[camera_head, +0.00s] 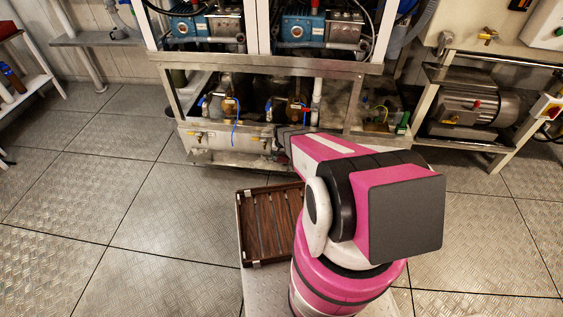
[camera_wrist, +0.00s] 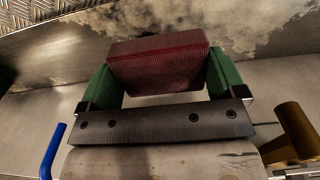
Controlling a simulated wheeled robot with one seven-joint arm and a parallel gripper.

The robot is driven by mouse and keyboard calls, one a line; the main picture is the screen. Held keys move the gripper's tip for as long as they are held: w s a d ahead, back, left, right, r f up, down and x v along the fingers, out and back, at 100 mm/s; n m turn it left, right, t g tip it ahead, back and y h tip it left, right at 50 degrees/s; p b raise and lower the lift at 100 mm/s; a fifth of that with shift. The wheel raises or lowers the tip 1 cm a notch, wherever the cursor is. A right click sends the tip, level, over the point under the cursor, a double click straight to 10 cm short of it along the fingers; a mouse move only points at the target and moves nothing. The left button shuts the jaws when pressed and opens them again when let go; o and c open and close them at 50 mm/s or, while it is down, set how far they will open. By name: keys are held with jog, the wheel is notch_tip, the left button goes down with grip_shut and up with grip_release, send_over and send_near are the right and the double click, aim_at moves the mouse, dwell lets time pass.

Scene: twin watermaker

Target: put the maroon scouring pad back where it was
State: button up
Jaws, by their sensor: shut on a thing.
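The maroon scouring pad (camera_wrist: 158,66) is a flat red-brown block in the wrist view. My gripper (camera_wrist: 160,78) is shut on it, with a green finger against each end of the pad. A dirty, stained metal surface lies behind the pad; I cannot tell whether the pad touches it. In the head view my arm reaches to the lower front of the metal machine frame (camera_head: 270,66). The pad and the fingertips are hidden there by my arm.
A blue lever (camera_wrist: 51,152) and a brass-coloured fitting (camera_wrist: 292,130) flank my gripper. A dark slatted tray (camera_head: 239,230) sits below my arm. A motor (camera_head: 474,108) stands on the right bench. The plated floor (camera_head: 110,200) at left is clear.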

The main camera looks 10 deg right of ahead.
jog(key=shift+f, duration=2)
jog(key=o, duration=0.6)
jog(key=shift+f, duration=0.15)
jog(key=shift+c, duration=0.2)
notch_tip(320, 180, up, 12)
jog(key=shift+s+r, duration=0.1)
jog(key=shift+r, duration=0.1)
notch_tip(320, 180, up, 15)
jog(key=n, duration=0.1)
send_over(282, 161)
jog(key=s, duration=0.6)
jog(key=s+r+n, duration=0.2)
jog(key=s+r, duration=1)
jog(key=r, duration=0.2)
jog(key=shift+s+d+n, duration=0.15)
jog(key=shift+s+n, duration=0.1)
jog(key=shift+n, duration=0.05)
